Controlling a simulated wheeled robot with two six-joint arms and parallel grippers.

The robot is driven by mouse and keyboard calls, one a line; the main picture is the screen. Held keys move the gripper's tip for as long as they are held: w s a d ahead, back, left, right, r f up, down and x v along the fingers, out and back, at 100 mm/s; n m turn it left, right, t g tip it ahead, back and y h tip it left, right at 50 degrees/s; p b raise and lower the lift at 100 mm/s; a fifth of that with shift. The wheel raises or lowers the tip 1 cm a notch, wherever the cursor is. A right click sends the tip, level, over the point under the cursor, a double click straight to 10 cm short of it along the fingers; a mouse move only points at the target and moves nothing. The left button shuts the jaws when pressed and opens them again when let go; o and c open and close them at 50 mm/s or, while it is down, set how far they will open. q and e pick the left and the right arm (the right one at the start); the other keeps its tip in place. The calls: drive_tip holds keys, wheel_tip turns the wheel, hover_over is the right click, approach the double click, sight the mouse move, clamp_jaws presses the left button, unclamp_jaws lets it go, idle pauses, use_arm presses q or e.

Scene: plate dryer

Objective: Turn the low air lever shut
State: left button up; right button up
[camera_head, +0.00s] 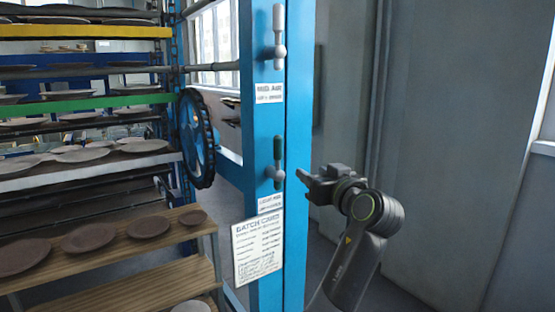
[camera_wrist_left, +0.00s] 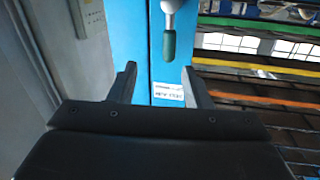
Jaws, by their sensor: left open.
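The low air lever (camera_head: 276,160) is on the blue post, its green handle pointing up from a grey pivot. In the left wrist view the low air lever (camera_wrist_left: 170,45) shows the green handle pointing down, as that picture looks upside down. My left gripper (camera_head: 306,180) is just right of the lever's pivot in the head view, apart from it as far as I can tell. In the left wrist view my left gripper (camera_wrist_left: 160,82) has its two fingers spread, with nothing between them. My right gripper is in neither view.
A second, pale-handled lever (camera_head: 278,38) is higher on the blue post (camera_head: 264,125), above a white label (camera_head: 269,93). A batch card (camera_head: 258,250) hangs below. A blue handwheel (camera_head: 196,138) and plate racks (camera_head: 80,105) are left. A grey wall (camera_head: 440,130) stands right.

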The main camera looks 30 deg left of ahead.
sight(280, 148)
use_arm(q)
drive_tip(key=shift+n+g+y, duration=0.3)
drive_tip(key=shift+n+g, duration=0.1)
drive_tip(key=shift+n, duration=0.2)
drive_tip(key=p+x, duration=0.2)
drive_tip(key=x, duration=0.3)
drive_tip(key=r+p+x, duration=0.1)
drive_tip(key=p+x, duration=0.1)
drive_tip(key=x, duration=0.3)
drive_tip(key=s+r+p+x, duration=0.1)
drive_tip(key=p+x, duration=0.1)
drive_tip(key=x, duration=0.4)
drive_tip(key=shift+a+r, duration=0.2)
drive_tip(key=shift+a, duration=0.05)
drive_tip(key=shift+w+a+f, duration=0.1)
drive_tip(key=shift+w+a, duration=0.15)
drive_tip(key=shift+a, duration=0.1)
clamp_jaws()
